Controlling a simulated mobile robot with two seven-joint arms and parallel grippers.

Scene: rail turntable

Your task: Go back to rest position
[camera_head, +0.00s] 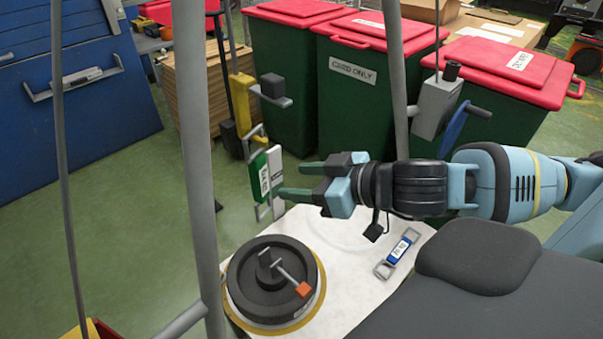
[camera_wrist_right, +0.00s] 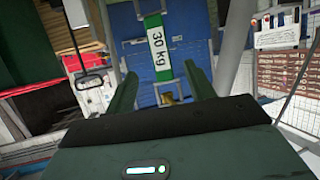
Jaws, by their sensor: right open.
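My right gripper (camera_head: 291,180) reaches in from the right in the head view, above the white tabletop (camera_head: 345,290). Its two green fingers are apart and point left. Just beyond the fingertips is a green and white tag with metal end loops (camera_head: 260,176). In the right wrist view the tag reads "30 kg" (camera_wrist_right: 157,45) and lies ahead of the gap between the fingers (camera_wrist_right: 160,75). No finger visibly closes on it; what holds it up is unclear. My left gripper is not in view.
A black round turntable (camera_head: 258,292) with an orange-tipped lever (camera_head: 303,290) sits on the tabletop. A blue-labelled tag (camera_head: 399,250) lies to its right. Grey poles (camera_head: 200,150) stand in front. Red-lidded bins (camera_head: 365,80) stand behind; a blue panel (camera_head: 90,85) is at left.

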